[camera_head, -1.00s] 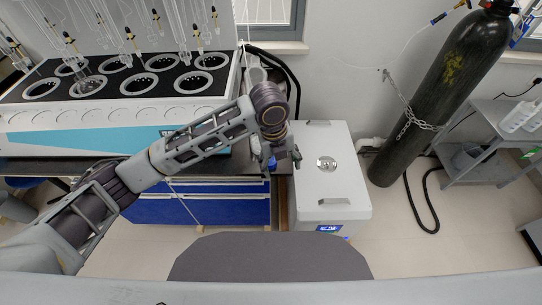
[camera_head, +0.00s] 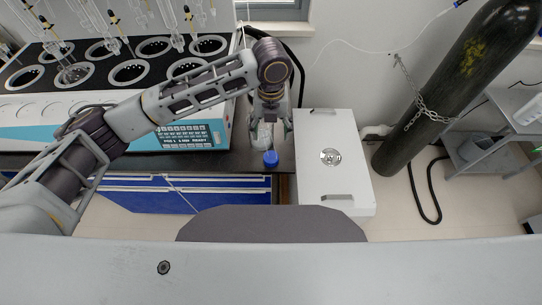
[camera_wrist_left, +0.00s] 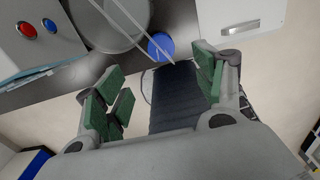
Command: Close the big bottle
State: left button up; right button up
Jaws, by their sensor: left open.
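A blue cap (camera_head: 271,158) sits near the front edge of the dark bench. It also shows in the left wrist view (camera_wrist_left: 161,46), just beyond my fingers. A clear glass bottle (camera_head: 261,138) stands behind the cap and is partly hidden by my left gripper. In the left wrist view a large round grey form (camera_wrist_left: 103,22) beside the cap seems to be this bottle; whether its mouth is open I cannot tell. My left gripper (camera_head: 269,122) is open and empty above the bench, with its green-padded fingers (camera_wrist_left: 160,88) apart. My right gripper is not in view.
The distiller (camera_head: 185,135) with round wells and a keypad fills the left of the bench. A white box (camera_head: 335,180) stands right of the bench. A chained black gas cylinder (camera_head: 455,85) and a grey shelf (camera_head: 485,150) are farther right.

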pick_arm(q)
send_over(271, 155)
jog(key=shift+f, duration=4.3)
jog(key=shift+f, duration=2.6)
jog(key=c, duration=0.7)
